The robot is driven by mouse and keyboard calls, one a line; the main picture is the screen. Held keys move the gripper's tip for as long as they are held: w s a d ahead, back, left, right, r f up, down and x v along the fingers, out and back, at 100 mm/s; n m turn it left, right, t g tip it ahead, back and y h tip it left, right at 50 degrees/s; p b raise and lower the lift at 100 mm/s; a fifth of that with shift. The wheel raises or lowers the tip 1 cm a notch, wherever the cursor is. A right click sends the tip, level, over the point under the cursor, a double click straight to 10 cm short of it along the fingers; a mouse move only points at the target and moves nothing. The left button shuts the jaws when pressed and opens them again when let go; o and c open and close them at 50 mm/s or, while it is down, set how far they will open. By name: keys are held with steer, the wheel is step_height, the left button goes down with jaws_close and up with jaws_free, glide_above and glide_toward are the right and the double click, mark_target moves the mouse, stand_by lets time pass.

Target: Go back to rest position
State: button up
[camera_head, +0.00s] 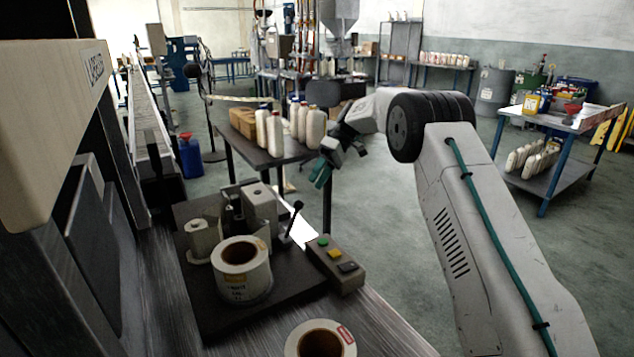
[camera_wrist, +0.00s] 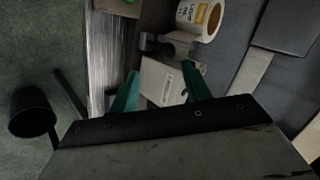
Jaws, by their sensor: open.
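My gripper (camera_head: 322,172) has teal fingers and hangs in the air at the end of my bent arm, near the middle of the head view. It is beyond the front bench and in front of the table with bottles. In the wrist view the two teal fingers of my gripper (camera_wrist: 160,90) are spread apart with nothing held between them. Below them a label machine (camera_wrist: 163,80) and a label roll (camera_wrist: 200,18) show, apart from the fingers.
A label roll (camera_head: 242,270) sits on the dark machine plate (camera_head: 205,318), beside a button box (camera_head: 336,264). Bottles (camera_head: 315,127) stand on a dark table (camera_head: 262,155) behind. A blue jug (camera_head: 190,157) is at left. A side table (camera_head: 560,120) stands right, with open floor between.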

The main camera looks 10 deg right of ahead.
steer(key=s+d+f+m+h, duration=0.1)
steer(key=s+f+m, duration=0.2)
steer(key=f+m, duration=0.1)
steer(key=s+d+r+m+t+h, duration=0.1)
steer(key=s+d+r+m+h, duration=0.3)
steer(key=s, duration=0.8)
steer(key=s+a+r+m+t, duration=0.1)
steer(key=s+r, duration=0.6)
steer(key=s, duration=0.4)
steer(key=s+d+r+t+h, duration=0.1)
steer(key=s+t, duration=0.1)
steer(key=s, duration=1.1)
steer(key=s+d+r+t+h, duration=0.1)
steer(key=s+t, duration=0.1)
steer(key=s, duration=1)
steer(key=shift+s+d+r+m+t+h, duration=0.15)
steer(key=shift+s+r+m+t+h, duration=0.15)
steer(key=shift+s+h, duration=0.1)
